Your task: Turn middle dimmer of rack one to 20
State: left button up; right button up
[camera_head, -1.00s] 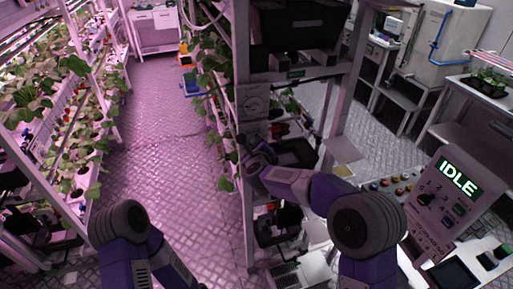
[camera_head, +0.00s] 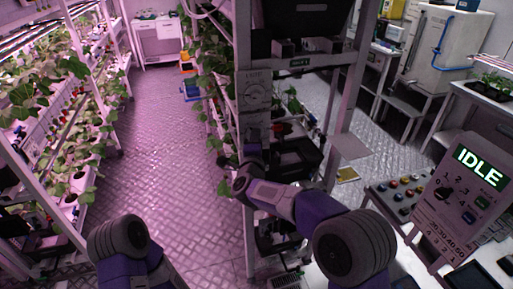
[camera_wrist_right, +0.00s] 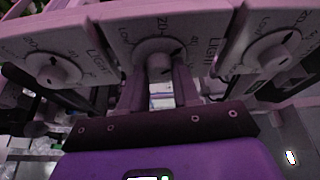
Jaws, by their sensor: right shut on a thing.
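The middle dimmer (camera_wrist_right: 160,62) is a round pale knob on a panel, marked LOW, 20 and 40, in the right wrist view. My right gripper (camera_wrist_right: 158,85) is shut on this knob, one finger on each side. I cannot read its setting clearly. Another dimmer sits to its left (camera_wrist_right: 52,70) and one to its right (camera_wrist_right: 273,55). In the head view the rack's LIGHT dial panel (camera_head: 254,88) is on the near post, and my right gripper (camera_head: 252,140) is just below it. My left arm shows at lower left, but its gripper is out of view.
A plant rack (camera_head: 65,150) lines the left side, with a clear metal floor aisle (camera_head: 170,150) beside it. A control console (camera_head: 463,200) reading IDLE stands at right. Dark trays (camera_head: 300,20) and shelves lie right of the post.

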jog(key=shift+d+f+n+t+y+b, duration=0.15)
jog(key=shift+n+t+y+b, duration=0.35)
jog(key=shift+n+b, duration=1.2)
jog(key=shift+a+f+n+t+y+b, duration=0.1)
jog(key=shift+n+t+y+b, duration=0.35)
jog(key=shift+n+b, duration=1.2)
jog(key=shift+d+f+n+t+y+b, duration=0.2)
jog(key=shift+n+t+b, duration=0.45)
jog(key=shift+n+b, duration=1.05)
jog(key=shift+a+r+n+p, duration=0.1)
jog(key=shift+n+p, duration=0.25)
jog(key=shift+n, duration=0.1)
jog(key=o, duration=1.1)
jog(key=shift+c, duration=0.2)
jog(key=v, duration=0.7)
jog(key=shift+s, duration=0.25)
